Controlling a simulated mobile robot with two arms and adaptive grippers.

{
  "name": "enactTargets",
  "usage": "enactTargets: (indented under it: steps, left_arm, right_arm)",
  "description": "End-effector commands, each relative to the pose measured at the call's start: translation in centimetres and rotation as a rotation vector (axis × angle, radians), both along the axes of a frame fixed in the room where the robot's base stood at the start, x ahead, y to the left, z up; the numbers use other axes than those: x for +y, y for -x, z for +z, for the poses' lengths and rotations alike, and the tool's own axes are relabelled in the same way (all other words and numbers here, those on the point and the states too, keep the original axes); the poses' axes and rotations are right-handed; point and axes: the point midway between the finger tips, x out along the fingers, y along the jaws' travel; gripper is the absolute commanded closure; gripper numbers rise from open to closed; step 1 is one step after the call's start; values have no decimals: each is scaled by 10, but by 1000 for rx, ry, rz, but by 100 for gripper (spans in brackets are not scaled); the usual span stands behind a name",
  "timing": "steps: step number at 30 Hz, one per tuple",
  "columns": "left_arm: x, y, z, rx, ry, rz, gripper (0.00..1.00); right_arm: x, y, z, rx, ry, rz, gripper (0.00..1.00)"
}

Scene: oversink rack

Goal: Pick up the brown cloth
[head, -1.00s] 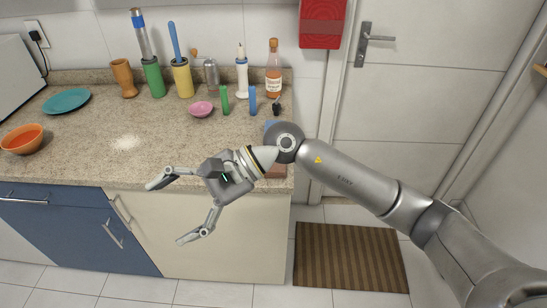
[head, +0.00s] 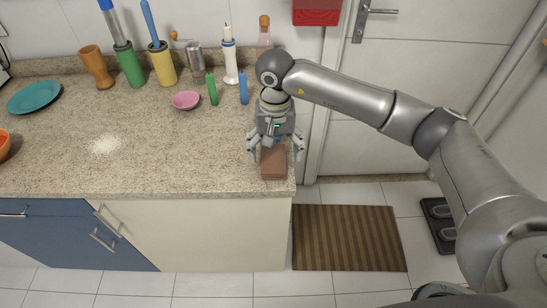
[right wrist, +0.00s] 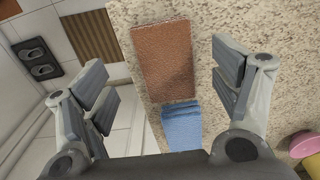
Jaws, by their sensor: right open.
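The brown cloth (head: 273,163) lies flat at the right end of the granite counter, close to its edge. In the right wrist view the brown cloth (right wrist: 163,60) is a rectangle that shows between the open fingers, beyond a folded blue cloth (right wrist: 182,127). My right gripper (head: 274,158) is open and empty, pointing down over the brown cloth; in the right wrist view its fingers (right wrist: 165,88) are spread to either side of the cloths. I cannot tell its exact height above them. My left gripper is not in view.
A blue cylinder (head: 244,88), a green cylinder (head: 212,89) and a pink bowl (head: 186,100) stand left of my right gripper. A teal plate (head: 34,97) is far left. The counter's middle is mostly clear. A striped mat (head: 348,238) lies on the floor.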

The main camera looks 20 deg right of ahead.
Motion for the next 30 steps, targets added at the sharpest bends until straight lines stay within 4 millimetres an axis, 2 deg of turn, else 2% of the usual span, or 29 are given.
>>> enactTargets:
  steps: [4,9,12,20,23,30]
  left_arm:
    - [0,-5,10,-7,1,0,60]
    - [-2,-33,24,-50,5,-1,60]
    - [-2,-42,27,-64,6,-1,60]
    - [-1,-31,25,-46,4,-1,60]
    - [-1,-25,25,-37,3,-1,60]
    - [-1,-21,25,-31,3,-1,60]
  right_arm:
    - [1,0,-12,4,0,-1,17]
    - [2,-2,-38,5,-1,-1,17]
    - [2,-2,-49,2,-2,-1,17]
    - [2,-3,-54,-1,-2,0,17]
    - [2,-3,-54,-1,-2,0,27]
    - [2,-3,-53,-1,-2,0,58]
